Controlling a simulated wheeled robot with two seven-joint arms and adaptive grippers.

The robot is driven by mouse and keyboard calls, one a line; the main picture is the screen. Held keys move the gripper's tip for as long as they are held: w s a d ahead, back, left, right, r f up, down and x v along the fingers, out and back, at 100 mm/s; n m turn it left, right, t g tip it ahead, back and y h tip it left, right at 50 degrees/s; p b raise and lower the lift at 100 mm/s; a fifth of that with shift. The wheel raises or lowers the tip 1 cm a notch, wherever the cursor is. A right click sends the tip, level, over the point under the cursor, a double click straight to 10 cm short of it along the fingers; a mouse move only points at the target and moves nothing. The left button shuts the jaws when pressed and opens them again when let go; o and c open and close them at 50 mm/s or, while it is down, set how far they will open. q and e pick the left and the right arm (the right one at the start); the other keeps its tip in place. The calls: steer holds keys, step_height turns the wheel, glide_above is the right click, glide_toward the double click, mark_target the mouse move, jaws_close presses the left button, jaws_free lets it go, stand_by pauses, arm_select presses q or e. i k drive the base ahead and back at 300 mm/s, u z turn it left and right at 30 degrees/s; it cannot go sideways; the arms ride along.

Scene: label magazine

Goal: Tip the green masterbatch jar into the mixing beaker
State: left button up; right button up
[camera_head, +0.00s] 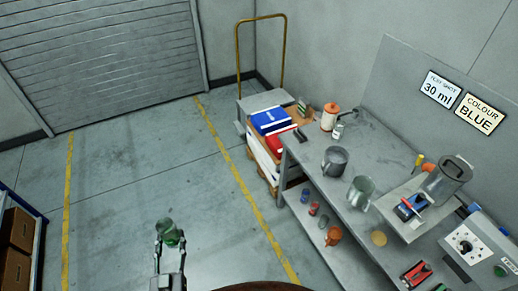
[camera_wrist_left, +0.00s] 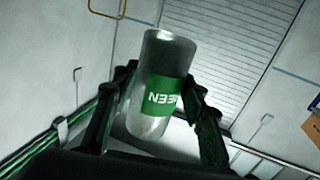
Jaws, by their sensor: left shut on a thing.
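My left gripper (camera_head: 168,246) is shut on the green jar (camera_head: 168,231), held up over open floor, left of the bench. On the bench stand a greenish translucent beaker with a handle (camera_head: 360,191) and a dark grey jug (camera_head: 334,161); a larger clear jug (camera_head: 448,179) stands on a raised platform. Which is the mixing beaker is not marked. My right gripper is not in view.
The grey bench (camera_head: 345,212) runs along the right wall, with small jars and an orange pot (camera_head: 333,235) on its lower shelf. Wall signs read "30 ml" (camera_head: 438,89) and "COLOUR BLUE" (camera_head: 479,112). A loaded trolley (camera_head: 262,101) stands behind. The floor between is clear.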

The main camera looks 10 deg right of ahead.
mark_target(362, 188)
steer(key=z, duration=0.45)
steer(key=i, duration=0.85)
steer(key=z, duration=1.15)
steer(key=i, duration=0.3)
steer(key=z, duration=0.25)
